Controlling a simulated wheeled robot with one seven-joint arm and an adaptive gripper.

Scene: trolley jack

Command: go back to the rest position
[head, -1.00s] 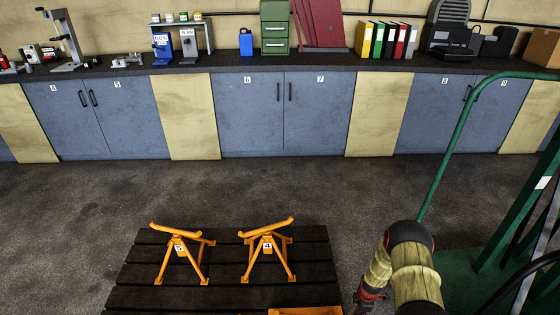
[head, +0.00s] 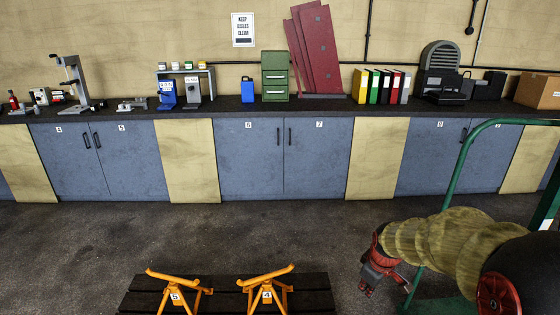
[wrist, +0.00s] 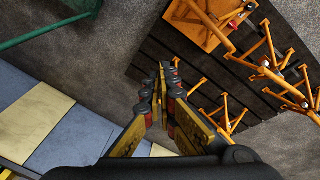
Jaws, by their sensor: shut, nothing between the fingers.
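My gripper (head: 378,280) hangs at the lower right of the head view, at the end of my arm, above the floor and to the right of the dark slatted pallet (head: 325,291). In the wrist view my gripper (wrist: 163,70) shows its fingers together, with nothing between them. Two orange stands, numbered 5 (head: 175,288) and 4 (head: 267,287), stand upright on the pallet, apart from my gripper. The pallet's near part is cut off in the head view.
A green tubular frame (head: 459,165) rises close to my arm on the right. A long bench (head: 330,108) with blue cupboards runs along the back wall, carrying folders, a green drawer box (head: 274,80) and a cardboard box (head: 538,90). The floor before the cupboards is clear.

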